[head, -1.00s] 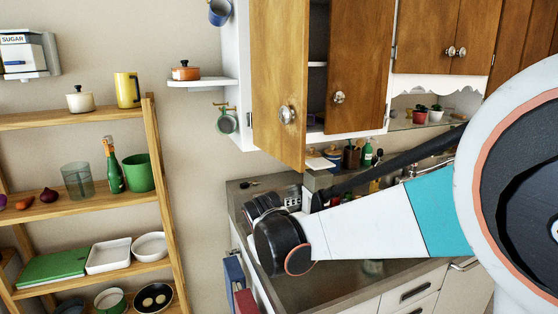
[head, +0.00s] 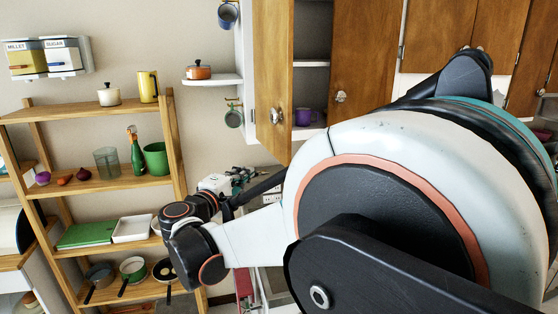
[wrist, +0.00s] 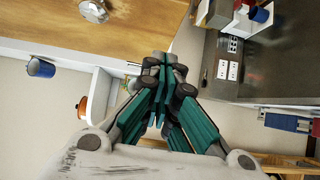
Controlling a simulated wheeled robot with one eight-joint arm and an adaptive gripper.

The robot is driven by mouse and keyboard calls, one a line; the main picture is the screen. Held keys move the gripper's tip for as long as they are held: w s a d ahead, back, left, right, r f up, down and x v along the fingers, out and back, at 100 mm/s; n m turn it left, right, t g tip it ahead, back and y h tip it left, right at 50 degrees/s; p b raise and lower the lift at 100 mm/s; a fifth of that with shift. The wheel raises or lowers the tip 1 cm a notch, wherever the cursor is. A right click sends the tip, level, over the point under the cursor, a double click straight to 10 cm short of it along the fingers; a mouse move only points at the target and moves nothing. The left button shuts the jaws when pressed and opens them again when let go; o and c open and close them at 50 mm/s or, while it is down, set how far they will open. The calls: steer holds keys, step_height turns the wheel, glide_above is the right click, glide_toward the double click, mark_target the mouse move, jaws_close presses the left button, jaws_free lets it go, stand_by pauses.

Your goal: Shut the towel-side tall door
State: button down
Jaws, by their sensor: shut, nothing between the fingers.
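The left tall wooden door (head: 272,75) of the upper cabinet stands open, swung out, with a round knob near its lower edge. A gap to its right shows shelves inside. In the wrist view, a wooden door face (wrist: 140,18) with a knob crosses the top. My gripper (wrist: 162,62) is shut and empty, its fingertips near that door's lower edge; I cannot tell whether they touch. The blue towel (wrist: 288,122) hangs at the counter's side.
The right tall door (head: 365,70) stands beside the opening. A purple mug (head: 305,117) sits inside the cabinet. A small shelf with an orange pot (head: 199,70) is at the cabinet's left. A loaded wooden rack (head: 100,190) stands further left.

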steer(key=s+d+x, duration=0.1)
steer(key=d+x, duration=0.1)
steer(key=x, duration=1.1)
steer(key=shift+d+b, duration=0.2)
steer(key=shift+b, duration=0.1)
